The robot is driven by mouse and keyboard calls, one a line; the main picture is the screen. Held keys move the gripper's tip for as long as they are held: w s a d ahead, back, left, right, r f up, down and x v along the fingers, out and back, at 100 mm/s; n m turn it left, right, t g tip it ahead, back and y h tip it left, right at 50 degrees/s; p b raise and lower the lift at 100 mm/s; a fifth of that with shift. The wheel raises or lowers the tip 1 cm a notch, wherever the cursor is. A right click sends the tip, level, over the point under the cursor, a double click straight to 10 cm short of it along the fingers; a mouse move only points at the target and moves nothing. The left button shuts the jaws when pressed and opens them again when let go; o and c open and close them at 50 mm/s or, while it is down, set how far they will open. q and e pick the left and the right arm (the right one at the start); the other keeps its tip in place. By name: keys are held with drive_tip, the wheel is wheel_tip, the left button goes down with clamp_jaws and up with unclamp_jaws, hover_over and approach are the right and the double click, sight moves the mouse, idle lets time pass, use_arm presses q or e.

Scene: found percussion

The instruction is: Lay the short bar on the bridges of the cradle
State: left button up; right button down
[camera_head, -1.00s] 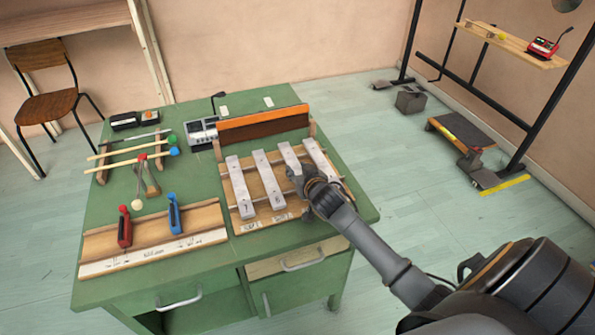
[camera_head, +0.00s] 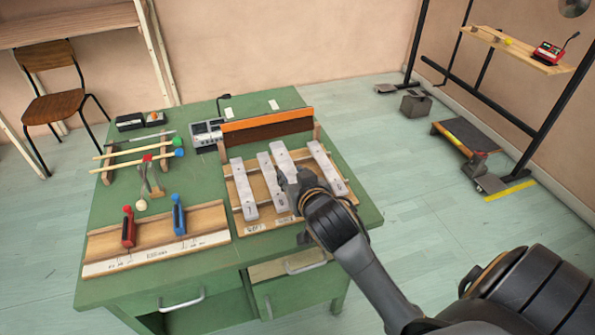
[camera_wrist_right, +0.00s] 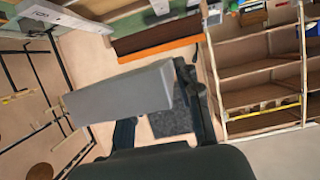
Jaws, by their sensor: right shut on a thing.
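The cradle (camera_head: 256,226) is a wooden frame with rails on the green desk. Pale grey metal bars lie across it: one at the left (camera_head: 244,190), one beside it (camera_head: 268,172) and one at the right (camera_head: 326,166). My right gripper (camera_head: 288,177) is over the cradle, shut on another grey bar, the short bar (camera_head: 283,157). The held bar also shows large and tilted in the right wrist view (camera_wrist_right: 120,95). I cannot tell its exact height above the rails. My gripper hides part of the cradle. My left gripper is not in view.
An orange-topped wooden board (camera_head: 266,126) stands behind the cradle. A wooden base with red and blue handled clamps (camera_head: 155,243) lies to its left. Mallets on a rack (camera_head: 138,152) and a grey device (camera_head: 206,134) stand farther back. Bare desk shows at the right edge.

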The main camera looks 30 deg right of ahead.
idle(0.3)
drive_tip(key=w+d+f, duration=0.4)
drive_tip(key=w, duration=0.1)
drive_tip(key=w+d+f, duration=0.4)
drive_tip(key=f, duration=0.1)
drive_tip(key=shift+w+d, duration=0.4)
drive_tip(key=f, duration=0.2)
drive_tip(key=f+p, duration=0.1)
drive_tip(key=shift+w+d, duration=0.3)
drive_tip(key=shift+f, duration=0.2)
drive_tip(key=shift+f, duration=0.15)
drive_tip(key=c, duration=0.9)
unclamp_jaws()
drive_tip(key=shift+s+f, duration=0.1)
drive_tip(key=shift+c, duration=0.2)
